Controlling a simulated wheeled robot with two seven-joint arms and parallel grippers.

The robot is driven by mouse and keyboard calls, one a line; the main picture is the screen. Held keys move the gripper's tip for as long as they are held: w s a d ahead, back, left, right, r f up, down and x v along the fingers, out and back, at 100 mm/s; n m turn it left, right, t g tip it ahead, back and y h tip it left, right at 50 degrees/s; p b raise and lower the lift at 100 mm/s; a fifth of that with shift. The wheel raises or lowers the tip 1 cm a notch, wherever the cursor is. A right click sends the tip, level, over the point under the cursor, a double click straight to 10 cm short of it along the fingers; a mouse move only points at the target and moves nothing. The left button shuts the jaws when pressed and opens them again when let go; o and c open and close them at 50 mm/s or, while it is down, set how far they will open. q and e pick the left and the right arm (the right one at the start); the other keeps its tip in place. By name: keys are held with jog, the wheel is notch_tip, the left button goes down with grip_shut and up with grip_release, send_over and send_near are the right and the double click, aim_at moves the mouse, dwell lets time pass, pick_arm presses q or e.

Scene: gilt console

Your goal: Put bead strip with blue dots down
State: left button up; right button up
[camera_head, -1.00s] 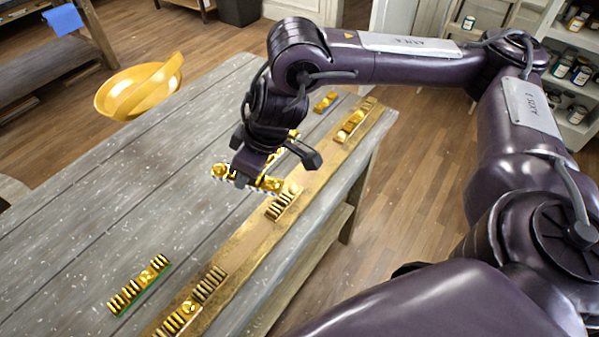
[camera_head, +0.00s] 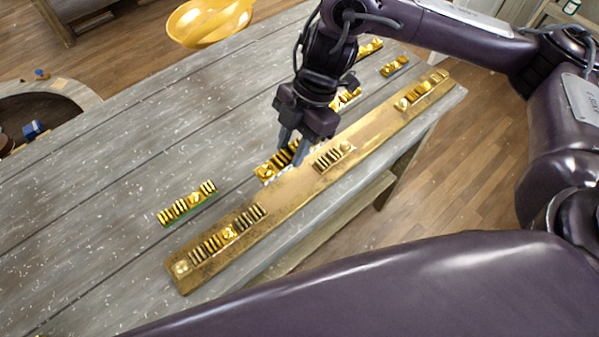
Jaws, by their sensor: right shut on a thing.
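My right gripper (camera_head: 292,152) is shut on a gold bead strip (camera_head: 268,170) with a pale, bluish dotted edge. The fingers point down and cover part of the strip. It is at or just above the grey table, close beside the back edge of the long gilt rail (camera_head: 290,205); I cannot tell whether it touches the wood. My left gripper is not in view.
A green-edged bead strip (camera_head: 187,204) lies on the grey table (camera_head: 120,180) to the left. More strips lie farther back, one (camera_head: 394,66) at the right and another (camera_head: 347,97) partly behind my gripper. Bead pieces sit along the rail. A yellow bowl (camera_head: 205,25) is at the top.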

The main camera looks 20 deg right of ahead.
send_over(289, 191)
jog(key=d, duration=0.1)
jog(key=f, duration=0.8)
jog(key=shift+w+d+f, duration=0.15)
jog(key=shift+d+f, duration=0.05)
jog(key=shift+f, duration=0.2)
notch_tip(289, 191, down, 4)
jog(key=shift+f, duration=0.25)
jog(key=shift+f, duration=0.1)
jog(key=o, duration=1)
jog(key=v, duration=1.2)
